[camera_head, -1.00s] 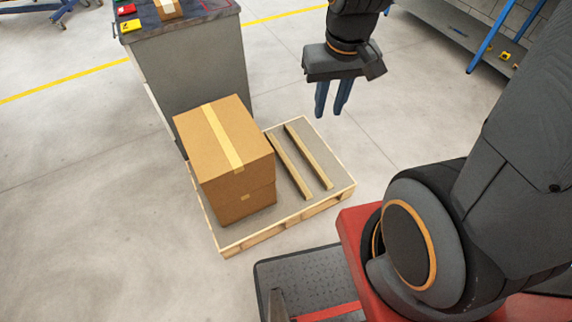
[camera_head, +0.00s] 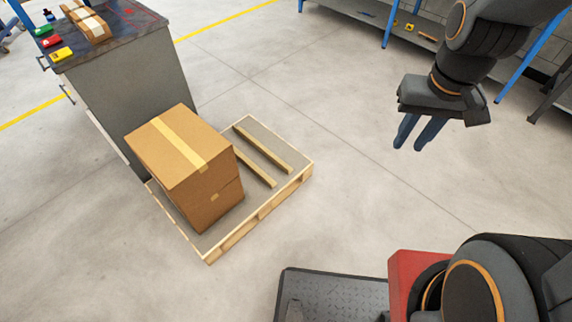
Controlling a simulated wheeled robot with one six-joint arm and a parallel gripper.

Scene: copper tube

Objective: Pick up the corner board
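Two long tan strips, which look like corner boards, lie side by side on the right part of a pallet (camera_head: 238,243). The nearer-left corner board (camera_head: 256,170) is beside the carton, and its left end is partly hidden behind it. The other corner board (camera_head: 263,149) lies to its right, with a gap between them. My gripper (camera_head: 412,148) hangs in the air to the right of the pallet, well apart from both boards. Its two blue fingers point down with a gap between them, and nothing is held.
A taped cardboard carton (camera_head: 190,160) stands on the pallet's left part. A grey cabinet (camera_head: 130,95) behind it bears a small parcel (camera_head: 88,22) and coloured items. A blue-legged bench (camera_head: 385,28) stands at the back right. The floor between is clear.

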